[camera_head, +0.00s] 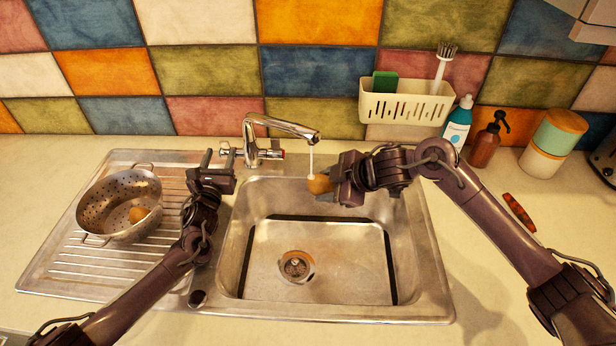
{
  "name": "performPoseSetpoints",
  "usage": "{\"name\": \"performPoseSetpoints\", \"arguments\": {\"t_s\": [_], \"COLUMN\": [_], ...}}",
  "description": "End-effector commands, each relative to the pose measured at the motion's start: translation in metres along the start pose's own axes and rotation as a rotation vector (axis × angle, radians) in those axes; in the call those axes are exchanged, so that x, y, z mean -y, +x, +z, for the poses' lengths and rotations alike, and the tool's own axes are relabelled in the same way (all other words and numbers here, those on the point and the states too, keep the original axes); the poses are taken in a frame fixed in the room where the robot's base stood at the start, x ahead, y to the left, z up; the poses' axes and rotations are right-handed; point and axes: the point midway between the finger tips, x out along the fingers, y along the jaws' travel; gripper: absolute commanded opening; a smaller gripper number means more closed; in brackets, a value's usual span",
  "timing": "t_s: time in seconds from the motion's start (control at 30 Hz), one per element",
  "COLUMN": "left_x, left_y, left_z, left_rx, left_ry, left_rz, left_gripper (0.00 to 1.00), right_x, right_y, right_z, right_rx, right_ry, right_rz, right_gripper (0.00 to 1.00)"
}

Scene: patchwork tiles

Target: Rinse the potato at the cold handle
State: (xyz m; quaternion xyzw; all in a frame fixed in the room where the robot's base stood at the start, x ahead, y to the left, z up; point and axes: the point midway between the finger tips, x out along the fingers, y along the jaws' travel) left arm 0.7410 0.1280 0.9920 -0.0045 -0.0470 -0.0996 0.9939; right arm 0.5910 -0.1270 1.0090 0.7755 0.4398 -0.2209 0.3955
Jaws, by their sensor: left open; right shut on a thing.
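A brown potato (319,184) is held by my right gripper (331,183), which is shut on it under the spout. A thin pale stream of water runs from the chrome faucet (282,124) down onto the potato, above the back of the sink basin. My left gripper (216,162) is open, with its fingers pointing up beside the faucet's left handle (227,149); I cannot tell whether it touches the handle. The right handle (277,154) has a red mark. A second potato (138,214) lies in the metal colander (105,205).
The colander stands on the ribbed drainboard (75,268) at the left. The sink basin (345,245) below is empty. A cream wall caddy (405,108) holds a green sponge and a brush. Bottles, a jar (541,163) and a red-brown object (519,212) are on the right counter.

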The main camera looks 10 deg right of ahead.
Motion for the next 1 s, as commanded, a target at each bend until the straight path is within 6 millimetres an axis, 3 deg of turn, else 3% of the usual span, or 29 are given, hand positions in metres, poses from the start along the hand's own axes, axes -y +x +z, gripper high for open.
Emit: {"name": "performPoseSetpoints", "arguments": {"t_s": [0.17, 0.6, 0.77, 1.0], "left_x": [-0.001, -0.001, 0.0, 0.001], "left_y": [-0.004, -0.059, -0.049, -0.007], "left_z": [0.0, 0.006, 0.006, 0.003], "left_rx": [-0.005, -0.09, -0.094, -0.093], "left_ry": [0.0, 0.001, 0.0, 0.0], "left_rz": [0.001, 0.0, 0.001, 0.001], "left_gripper": [0.45, 0.45, 0.45, 0.45], "right_x": [0.0, 0.0, 0.0, 0.0], "right_y": [0.0, 0.0, 0.0, 0.0], "right_z": [0.0, 0.0, 0.0, 0.0], "right_rx": [-0.001, -0.001, -0.001, -0.001], "right_ry": [0.0, 0.0, 0.0, 0.0], "right_rz": [0.001, 0.001, 0.001, 0.001], "right_gripper": [0.21, 0.21, 0.21, 0.21]}}
